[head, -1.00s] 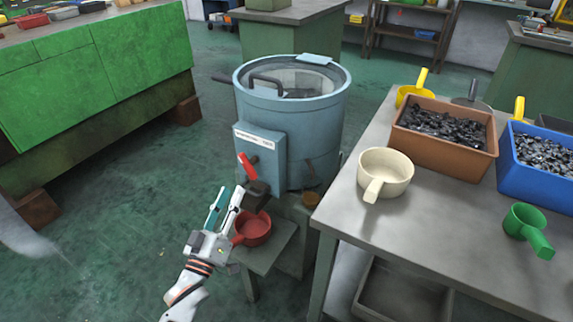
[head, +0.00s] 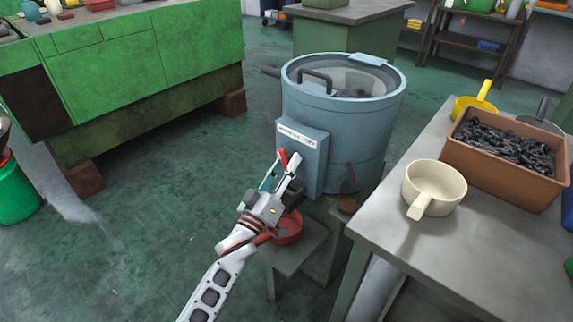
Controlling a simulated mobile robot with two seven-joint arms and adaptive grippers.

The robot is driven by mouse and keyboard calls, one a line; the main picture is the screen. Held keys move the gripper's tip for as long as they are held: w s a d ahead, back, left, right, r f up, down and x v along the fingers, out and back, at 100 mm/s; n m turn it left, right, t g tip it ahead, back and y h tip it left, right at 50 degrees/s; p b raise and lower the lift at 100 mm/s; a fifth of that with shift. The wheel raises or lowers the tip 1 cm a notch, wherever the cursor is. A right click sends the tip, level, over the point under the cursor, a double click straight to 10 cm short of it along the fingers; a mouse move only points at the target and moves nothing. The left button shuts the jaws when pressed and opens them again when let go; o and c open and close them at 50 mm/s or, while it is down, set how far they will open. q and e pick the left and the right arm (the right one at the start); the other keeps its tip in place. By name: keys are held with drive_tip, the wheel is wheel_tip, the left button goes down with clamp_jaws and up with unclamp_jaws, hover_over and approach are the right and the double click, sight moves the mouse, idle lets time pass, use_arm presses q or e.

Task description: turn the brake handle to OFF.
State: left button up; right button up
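The brake handle (head: 283,157) is a short red lever at the front of the blue-grey drum machine (head: 345,125), beside a box (head: 309,150) with a white label. The label is too small to read. My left gripper (head: 287,160) is at the handle, with its fingers apart. The handle's red end shows between and just beyond the fingertips. The fingers hide its lower part, and I cannot tell whether they touch it. My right gripper is not in view.
A red scoop (head: 289,232) sits on a low stand (head: 300,250) below my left gripper. A grey table (head: 465,240) at the right holds a cream scoop (head: 433,187) and a brown bin (head: 485,170) of dark parts. Open floor lies left of the machine.

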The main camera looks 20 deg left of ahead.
use_arm(q)
clamp_jaws()
drive_tip(key=shift+m, duration=0.4)
drive_tip(key=shift+f+m+h, duration=0.1)
drive_tip(key=shift+m+h, duration=0.7)
drive_tip(key=shift+m, duration=0.4)
drive_tip(key=m+h, duration=0.1)
drive_tip(key=m, duration=0.1)
drive_tip(key=m+h, duration=0.2)
drive_tip(key=m, duration=0.1)
drive_tip(key=shift+a+g, duration=0.1)
drive_tip(key=shift+g, duration=0.2)
drive_tip(key=m+g+h, duration=0.1)
drive_tip(key=m, duration=0.3)
drive_tip(key=m+g+h, duration=0.1)
drive_tip(key=m+h, duration=0.1)
drive_tip(key=m, duration=0.1)
drive_tip(key=shift+m, duration=0.4)
drive_tip(key=shift+m+g+h, duration=0.4)
drive_tip(key=shift+m+h, duration=0.2)
drive_tip(key=shift+m, duration=0.8)
